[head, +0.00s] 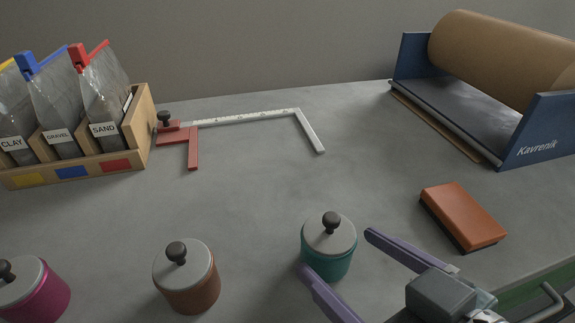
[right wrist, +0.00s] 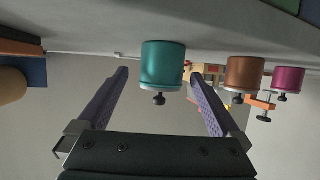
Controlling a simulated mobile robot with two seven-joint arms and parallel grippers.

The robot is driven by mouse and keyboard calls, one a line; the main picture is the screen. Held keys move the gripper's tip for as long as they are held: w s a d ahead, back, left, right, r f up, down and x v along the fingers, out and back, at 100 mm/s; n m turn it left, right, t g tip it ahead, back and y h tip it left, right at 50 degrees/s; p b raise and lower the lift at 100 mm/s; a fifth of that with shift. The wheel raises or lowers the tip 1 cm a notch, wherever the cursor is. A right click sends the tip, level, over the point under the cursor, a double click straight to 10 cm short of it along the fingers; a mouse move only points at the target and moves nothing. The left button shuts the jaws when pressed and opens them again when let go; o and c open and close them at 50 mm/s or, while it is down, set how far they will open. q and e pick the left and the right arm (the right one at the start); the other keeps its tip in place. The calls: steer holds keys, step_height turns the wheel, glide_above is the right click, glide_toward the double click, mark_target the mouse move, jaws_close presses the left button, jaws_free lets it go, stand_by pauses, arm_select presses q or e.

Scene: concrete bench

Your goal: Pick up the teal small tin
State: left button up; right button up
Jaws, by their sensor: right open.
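The teal small tin (head: 327,261) stands upright on the bench near the front middle, with a grey lid and dark knob. In the right wrist view the teal tin (right wrist: 162,66) appears upside down, beyond and between the finger tips. My right gripper (head: 336,251) comes in from the lower right in the head view. Its two purple fingers are spread, one tip to each side of the tin, with the near finger in front of the tin's lower left. The right gripper (right wrist: 160,82) is empty in the right wrist view; I cannot tell whether either finger touches the tin. My left gripper is not in view.
A brown tin (head: 188,283) and a magenta tin (head: 38,298) stand left of the teal one. An orange block (head: 463,214) lies to the right. The middle bench is clear.

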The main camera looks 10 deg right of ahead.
steer(key=x, duration=0.4)
steer(key=shift+w+a+r+b, duration=0.1)
steer(key=shift+a+r+b, duration=0.1)
steer(key=shift+b, duration=0.2)
steer(key=c, duration=1.5)
